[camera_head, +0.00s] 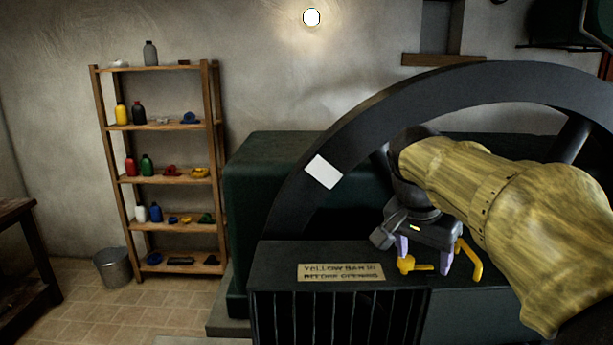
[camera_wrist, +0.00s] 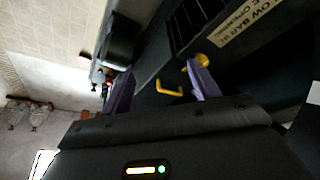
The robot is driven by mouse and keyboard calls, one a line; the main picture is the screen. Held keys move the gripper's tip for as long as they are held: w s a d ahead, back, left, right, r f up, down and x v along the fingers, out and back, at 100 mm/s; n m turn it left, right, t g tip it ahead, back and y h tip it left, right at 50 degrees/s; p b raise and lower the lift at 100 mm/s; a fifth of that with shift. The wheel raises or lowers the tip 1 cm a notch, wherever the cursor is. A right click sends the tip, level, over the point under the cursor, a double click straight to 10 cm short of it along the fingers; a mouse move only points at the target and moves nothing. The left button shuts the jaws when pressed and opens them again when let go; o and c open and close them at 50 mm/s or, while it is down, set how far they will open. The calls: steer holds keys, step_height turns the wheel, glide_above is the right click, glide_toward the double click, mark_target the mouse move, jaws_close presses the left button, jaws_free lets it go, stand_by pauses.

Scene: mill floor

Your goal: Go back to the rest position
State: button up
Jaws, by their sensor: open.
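My gripper (camera_head: 425,262) points down over the dark machine top at the right of the head view, with its two purple fingers apart. Yellow metal pieces show around the fingers: a knobbed yellow piece (camera_head: 407,265) by the left finger and a bent yellow piece (camera_head: 469,262) right of the right finger. In the wrist view my gripper (camera_wrist: 162,88) is open, with a bent yellow piece (camera_wrist: 170,92) visible between the fingers and a yellow knob (camera_wrist: 201,62) beside one fingertip. I cannot tell whether the fingers touch the yellow parts.
A large dark wheel (camera_head: 318,150) arches behind and over my arm. A sign (camera_head: 341,272) reading "YELLOW BAR IN" lies left of the gripper, above a black grille (camera_head: 340,318). A wooden shelf (camera_head: 172,180) with bottles stands left, beside a bucket (camera_head: 112,268). Open tiled floor lies front left.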

steer(key=s+a+f+n+y, duration=0.1)
steer(key=s+f+n, duration=0.2)
steer(key=f, duration=0.5)
steer(key=s+a+f+n+y, duration=0.1)
steer(key=s+a+f+n, duration=0.1)
steer(key=f, duration=0.7)
steer(key=s+a+f+n+y, duration=0.1)
steer(key=s+f+n, duration=0.2)
steer(key=f, duration=0.6)
steer(key=s, duration=0.2)
steer(key=shift+s+a+f+n+g, duration=0.25)
steer(key=shift+s+a+n+g, duration=0.05)
steer(key=shift+s+a+n, duration=0.1)
